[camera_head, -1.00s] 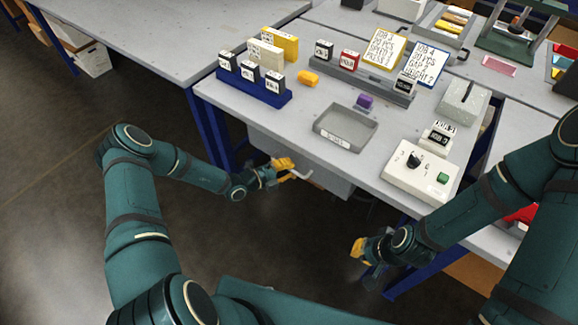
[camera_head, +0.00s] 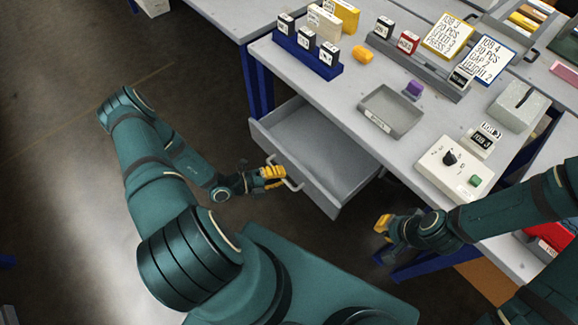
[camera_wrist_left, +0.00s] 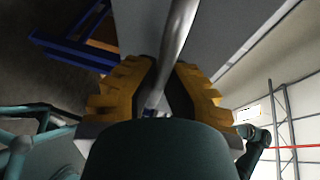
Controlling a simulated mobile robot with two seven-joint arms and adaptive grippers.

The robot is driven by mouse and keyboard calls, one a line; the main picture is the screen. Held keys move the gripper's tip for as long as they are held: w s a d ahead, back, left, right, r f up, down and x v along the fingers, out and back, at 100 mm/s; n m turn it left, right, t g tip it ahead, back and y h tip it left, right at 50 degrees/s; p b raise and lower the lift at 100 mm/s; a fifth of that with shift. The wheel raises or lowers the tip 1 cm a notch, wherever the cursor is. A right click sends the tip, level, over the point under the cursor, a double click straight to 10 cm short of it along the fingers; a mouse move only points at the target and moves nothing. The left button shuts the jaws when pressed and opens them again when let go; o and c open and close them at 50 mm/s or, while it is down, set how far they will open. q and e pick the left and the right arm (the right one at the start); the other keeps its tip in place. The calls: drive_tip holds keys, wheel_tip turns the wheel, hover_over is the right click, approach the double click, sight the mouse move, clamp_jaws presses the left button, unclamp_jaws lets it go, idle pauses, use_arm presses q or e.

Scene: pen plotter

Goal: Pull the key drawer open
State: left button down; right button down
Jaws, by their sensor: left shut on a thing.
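The key drawer (camera_head: 318,150) is a grey drawer under the table's front edge. In the head view it stands well out from the table, and its inside looks empty. A pale bar handle (camera_head: 287,172) is on its front. My left gripper (camera_head: 276,174) is shut on the handle; in the left wrist view the yellow fingers (camera_wrist_left: 158,88) lie on both sides of the metal bar (camera_wrist_left: 178,45). My right gripper (camera_head: 382,226) is low in front of the table at the right, away from the drawer; its finger gap is too small to judge.
On the table (camera_head: 340,85) are a grey tray (camera_head: 392,112), a white control box (camera_head: 455,168) with a black knob and green button, a blue rack (camera_head: 307,57) of blocks and a grey rack with cards. Floor in front of the drawer is clear.

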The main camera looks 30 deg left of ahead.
use_arm(q)
drive_tip(key=shift+s, duration=0.2)
drive_tip(key=c, duration=1)
unclamp_jaws()
drive_tip(key=shift+a, duration=0.1)
drive_tip(key=v, duration=1.2)
